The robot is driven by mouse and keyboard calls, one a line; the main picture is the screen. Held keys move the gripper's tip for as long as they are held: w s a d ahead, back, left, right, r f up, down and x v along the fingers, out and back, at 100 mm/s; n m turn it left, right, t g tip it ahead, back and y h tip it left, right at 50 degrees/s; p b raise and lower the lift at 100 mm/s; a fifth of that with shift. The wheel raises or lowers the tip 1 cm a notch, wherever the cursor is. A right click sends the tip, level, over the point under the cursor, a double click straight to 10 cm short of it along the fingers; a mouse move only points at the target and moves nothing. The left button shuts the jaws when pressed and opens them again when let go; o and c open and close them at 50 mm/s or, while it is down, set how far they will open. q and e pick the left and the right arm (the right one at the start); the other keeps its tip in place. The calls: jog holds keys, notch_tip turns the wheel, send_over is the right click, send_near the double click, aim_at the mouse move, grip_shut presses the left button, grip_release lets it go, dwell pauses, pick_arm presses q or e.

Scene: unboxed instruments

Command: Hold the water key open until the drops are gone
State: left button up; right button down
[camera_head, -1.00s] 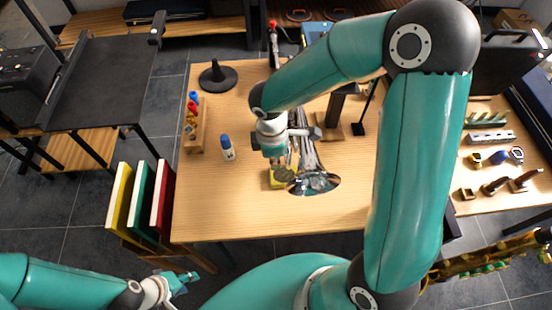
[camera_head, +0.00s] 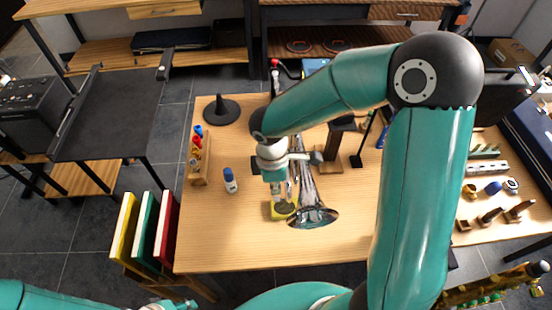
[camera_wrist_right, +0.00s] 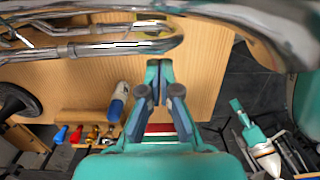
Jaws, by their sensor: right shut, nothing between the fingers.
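A silver brass instrument lies lengthwise on the wooden table, its flared bell (camera_head: 313,217) toward me. In the right wrist view its bent silver tube (camera_wrist_right: 120,46) runs across the top, just beyond my fingertips. My right gripper (camera_head: 283,197) hangs beside the bell, above a yellow pad (camera_head: 279,213) with a darker patch. In the wrist view the right gripper's (camera_wrist_right: 159,65) fingers are together and empty; I cannot tell whether they touch the tube. I cannot make out the water key or any drops. Only a bit of my left gripper (camera_head: 172,303) shows at the bottom edge.
On the table (camera_head: 225,245) are a blue-capped bottle (camera_head: 230,181), a wooden rack (camera_head: 199,170) of coloured items, a black cone stand (camera_head: 221,109) and a wooden stand (camera_head: 332,155). Coloured boards (camera_head: 145,235) stand at the left edge. The front left of the table is clear.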

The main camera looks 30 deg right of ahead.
aim_at(276, 200)
pick_arm(q)
jog(key=shift+f+b, duration=0.1)
jog(key=shift+b, duration=0.65)
pick_arm(e)
notch_tip(276, 200, up, 10)
jog(key=shift+r, duration=0.25)
jog(key=shift+s, duration=0.1)
